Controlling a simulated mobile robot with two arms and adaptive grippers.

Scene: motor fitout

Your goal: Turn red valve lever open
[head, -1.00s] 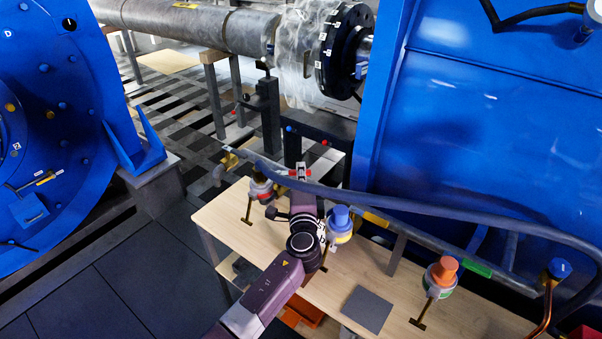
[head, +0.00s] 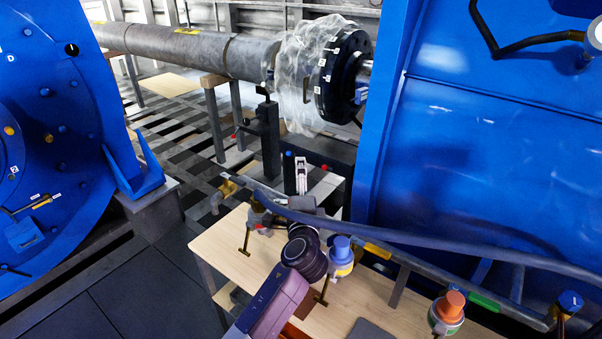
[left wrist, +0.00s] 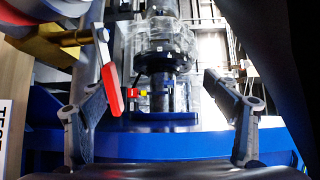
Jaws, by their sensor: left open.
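The red valve lever (left wrist: 111,88) shows in the left wrist view, hanging at a slight slant from a brass valve body (left wrist: 45,47) at the upper left. My left gripper (left wrist: 155,84) is open, with one finger on each side of the picture. The lever is close beside the left finger, towards the inner side; I cannot tell whether they touch. In the head view my left gripper (head: 302,180) is by the grey pipe behind the bench, and the lever cannot be made out there. My right gripper is not in view.
A wooden bench (head: 225,250) carries gauges with blue (head: 341,246) and orange (head: 449,305) caps. A thick grey hose (head: 400,232) crosses above it. Large blue housings (head: 480,130) stand on both sides. A shaft (head: 185,50) lies behind.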

